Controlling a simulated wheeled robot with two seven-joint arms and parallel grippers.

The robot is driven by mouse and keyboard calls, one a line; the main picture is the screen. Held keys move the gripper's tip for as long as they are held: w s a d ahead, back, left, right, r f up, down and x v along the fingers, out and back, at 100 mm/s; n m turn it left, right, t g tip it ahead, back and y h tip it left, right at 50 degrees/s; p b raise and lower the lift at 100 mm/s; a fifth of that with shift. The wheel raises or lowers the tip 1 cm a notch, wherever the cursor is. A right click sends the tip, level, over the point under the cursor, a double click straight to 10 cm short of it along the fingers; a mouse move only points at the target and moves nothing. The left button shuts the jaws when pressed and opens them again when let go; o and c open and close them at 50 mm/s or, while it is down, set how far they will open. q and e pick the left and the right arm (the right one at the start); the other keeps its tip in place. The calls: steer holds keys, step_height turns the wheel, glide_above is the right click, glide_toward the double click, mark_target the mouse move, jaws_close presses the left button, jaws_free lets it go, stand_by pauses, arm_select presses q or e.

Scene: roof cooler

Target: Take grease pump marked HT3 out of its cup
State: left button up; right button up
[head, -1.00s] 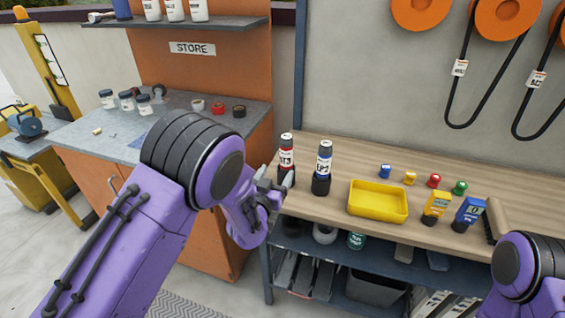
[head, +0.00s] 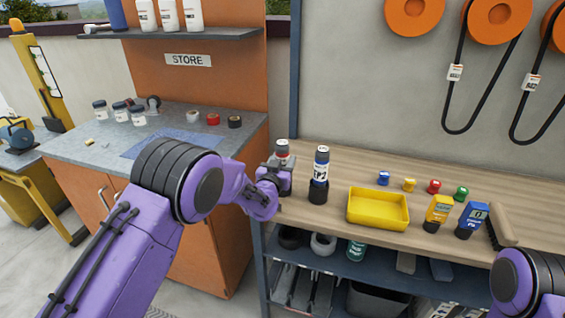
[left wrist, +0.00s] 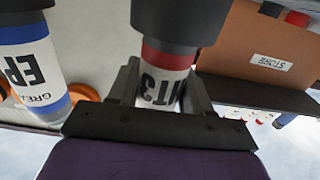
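The grease pump HT3 (head: 282,148), with a white label and red band, stands upright on the wood bench. It also shows in the left wrist view (left wrist: 163,82), upside down, with its lower end in a dark cup (left wrist: 178,20). My left gripper (head: 277,180) is at the pump. In the left wrist view its fingers (left wrist: 163,88) lie on both sides of the label. I cannot tell whether they press on it. The blue-banded pump marked EP (head: 320,168) stands in its own cup (head: 318,192) just to the right. My right gripper is out of view.
A yellow tray (head: 377,222) lies right of the pumps, with small coloured caps behind it. A grey counter (head: 75,147) with jars is at left. The bench front edge between is clear.

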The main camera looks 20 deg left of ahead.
mark_target(283, 141)
arm_select(q)
jaws_close()
steer(key=shift+r, duration=0.25)
steer(key=shift+r+p, duration=2.9)
steer(key=shift+r, duration=1.2)
steer(key=shift+s+a+p, duration=0.1)
steer(key=shift+s+p, duration=0.45)
steer(key=shift+s, duration=1.9)
